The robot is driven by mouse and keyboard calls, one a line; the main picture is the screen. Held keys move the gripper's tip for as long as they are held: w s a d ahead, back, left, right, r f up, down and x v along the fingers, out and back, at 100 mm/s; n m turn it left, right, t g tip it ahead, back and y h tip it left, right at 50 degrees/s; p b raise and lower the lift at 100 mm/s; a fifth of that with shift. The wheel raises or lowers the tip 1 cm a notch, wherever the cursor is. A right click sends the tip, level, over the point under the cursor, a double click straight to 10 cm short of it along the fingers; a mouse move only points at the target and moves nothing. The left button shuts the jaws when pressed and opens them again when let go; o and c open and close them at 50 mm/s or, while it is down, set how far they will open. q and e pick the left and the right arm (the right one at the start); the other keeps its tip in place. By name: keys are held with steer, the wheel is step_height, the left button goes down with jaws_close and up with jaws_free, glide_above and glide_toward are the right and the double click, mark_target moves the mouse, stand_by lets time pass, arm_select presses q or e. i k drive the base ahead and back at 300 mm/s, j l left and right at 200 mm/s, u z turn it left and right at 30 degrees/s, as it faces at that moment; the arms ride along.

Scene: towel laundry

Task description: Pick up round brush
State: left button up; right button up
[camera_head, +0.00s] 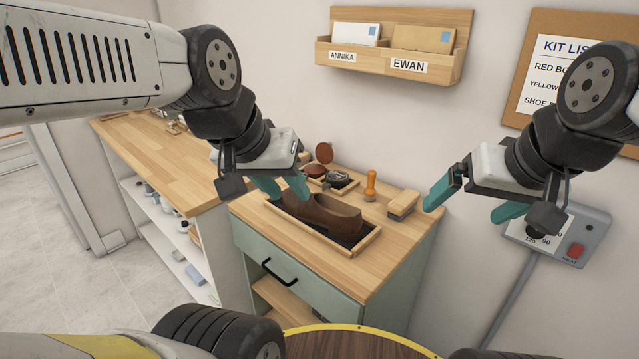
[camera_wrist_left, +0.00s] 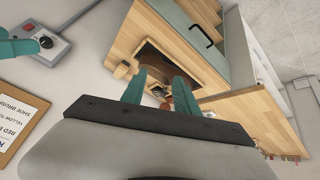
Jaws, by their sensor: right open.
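The round brush (camera_head: 370,186), with an orange upright handle, stands on the wooden top of a green cabinet, behind the shoe tray and against the wall side. My left gripper (camera_head: 283,196) is open and empty, left of the brush and above the brown shoe (camera_head: 325,213). In the left wrist view its two teal fingers (camera_wrist_left: 160,82) are spread apart over the cabinet top; the brush is too small there to tell surely. My right gripper (camera_head: 463,214) is open and empty in the air, right of the cabinet.
The shoe lies in a shallow wooden tray (camera_head: 292,235). A block brush (camera_head: 403,204) stands right of the round brush. Polish tins (camera_head: 336,178) sit in a small tray at the back. A wall letter rack (camera_head: 395,55) hangs above. A heat control box (camera_head: 575,243) is at right.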

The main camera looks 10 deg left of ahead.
mark_target(369, 193)
steer(key=j+z, duration=0.2)
steer(key=z, duration=0.2)
steer(key=i+j+z, duration=0.1)
steer(key=z, duration=0.25)
steer(key=j+z, duration=0.4)
steer(key=l, duration=0.15)
